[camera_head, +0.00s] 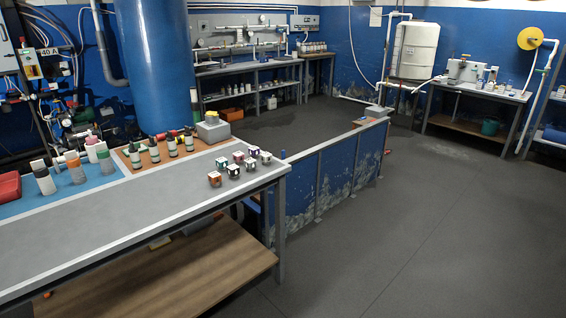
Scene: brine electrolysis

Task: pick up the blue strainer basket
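I cannot make out a blue strainer basket for certain in the head view. A small teal bucket-like container (490,127) stands on the lower shelf of the far right table, too small to tell its kind. A blue object (556,136) shows at the right edge, partly cut off. Neither of my grippers is in view.
The far right table (475,88) holds bottles and equipment. The floor at right is clear.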

